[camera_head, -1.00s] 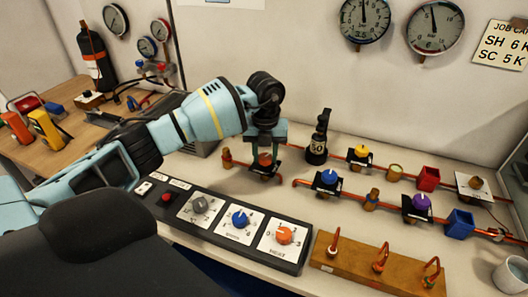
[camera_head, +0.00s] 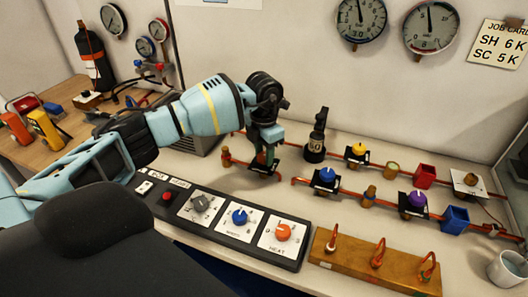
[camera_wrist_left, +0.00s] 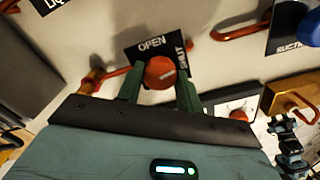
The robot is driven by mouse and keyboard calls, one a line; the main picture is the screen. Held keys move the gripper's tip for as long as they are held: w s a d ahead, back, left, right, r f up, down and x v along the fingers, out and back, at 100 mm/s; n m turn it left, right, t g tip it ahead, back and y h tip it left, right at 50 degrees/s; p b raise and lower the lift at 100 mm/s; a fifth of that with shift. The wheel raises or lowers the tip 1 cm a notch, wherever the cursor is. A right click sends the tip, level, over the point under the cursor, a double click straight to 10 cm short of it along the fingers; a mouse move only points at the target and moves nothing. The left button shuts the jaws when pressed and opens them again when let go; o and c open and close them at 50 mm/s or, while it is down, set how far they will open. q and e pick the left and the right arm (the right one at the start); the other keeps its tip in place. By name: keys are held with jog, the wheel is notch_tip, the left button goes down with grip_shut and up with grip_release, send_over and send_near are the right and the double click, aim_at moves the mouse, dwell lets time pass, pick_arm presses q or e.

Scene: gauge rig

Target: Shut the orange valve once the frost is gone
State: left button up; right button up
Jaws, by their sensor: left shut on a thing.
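The orange valve knob (camera_wrist_left: 159,73) sits on a black plate (camera_wrist_left: 146,49) marked OPEN and SHUT in the left wrist view. My left gripper (camera_wrist_left: 159,90) is shut on this knob, a green finger on each side. I cannot make out which mark the knob points to. In the head view my left gripper (camera_head: 264,158) comes down over the valve and mostly hides the knob. The copper pipe (camera_wrist_left: 113,73) beside the valve shows no clear white frost.
Blue (camera_head: 327,175), yellow (camera_head: 359,149) and purple (camera_head: 418,198) knobs stand on pipes to the right. A control panel (camera_head: 235,225) lies in front.

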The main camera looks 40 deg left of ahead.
aim_at(264, 155)
pick_arm(q)
jog(key=shift+m, duration=1.2)
jog(key=o, duration=1)
jog(key=shift+r, duration=3.9)
